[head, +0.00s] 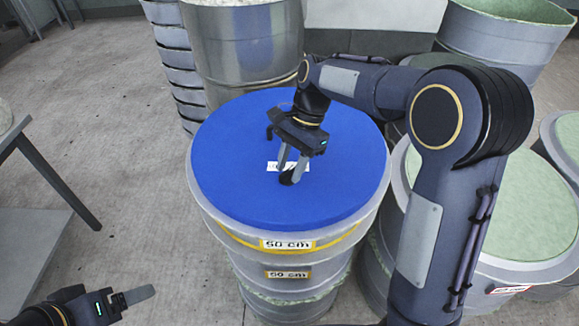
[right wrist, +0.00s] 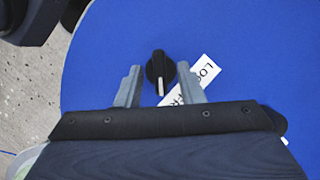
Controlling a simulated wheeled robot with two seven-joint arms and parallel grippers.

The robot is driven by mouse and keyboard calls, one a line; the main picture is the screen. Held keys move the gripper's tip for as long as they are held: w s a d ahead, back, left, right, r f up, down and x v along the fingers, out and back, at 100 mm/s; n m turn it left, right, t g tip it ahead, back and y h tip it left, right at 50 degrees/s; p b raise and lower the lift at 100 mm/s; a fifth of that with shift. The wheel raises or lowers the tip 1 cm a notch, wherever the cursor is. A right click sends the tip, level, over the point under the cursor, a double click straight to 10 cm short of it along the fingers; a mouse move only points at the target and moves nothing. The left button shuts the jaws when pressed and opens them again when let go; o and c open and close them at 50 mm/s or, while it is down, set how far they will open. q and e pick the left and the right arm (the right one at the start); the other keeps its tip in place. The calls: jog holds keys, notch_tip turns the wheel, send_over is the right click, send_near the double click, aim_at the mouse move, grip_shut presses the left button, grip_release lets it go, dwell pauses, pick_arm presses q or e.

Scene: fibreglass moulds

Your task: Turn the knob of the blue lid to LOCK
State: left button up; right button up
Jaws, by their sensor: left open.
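The blue lid (head: 235,185) lies on a stack of grey round moulds in the middle of the head view. Its small black knob (head: 286,179) is partly behind my right gripper (head: 291,175). In the right wrist view, the knob (right wrist: 160,66) has a white pointer line directed down the picture, toward my gripper. My right gripper (right wrist: 159,84) is open, its fingers on either side of the knob with gaps showing. A white label (right wrist: 205,72) beside the knob shows "LO"; the rest is hidden by a finger. My left gripper (head: 138,295) is open and empty at the lower left.
The mould stack carries "50 cm" labels (head: 287,244). A metal drum (head: 245,50) stands behind the lid, and green-topped moulds (head: 520,205) stand at the right. A grey table (head: 25,225) is at the left edge. The floor between table and lid is clear.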

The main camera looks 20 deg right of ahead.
jog(key=shift+a+f, duration=0.1)
jog(key=shift+f, duration=0.15)
grip_shut()
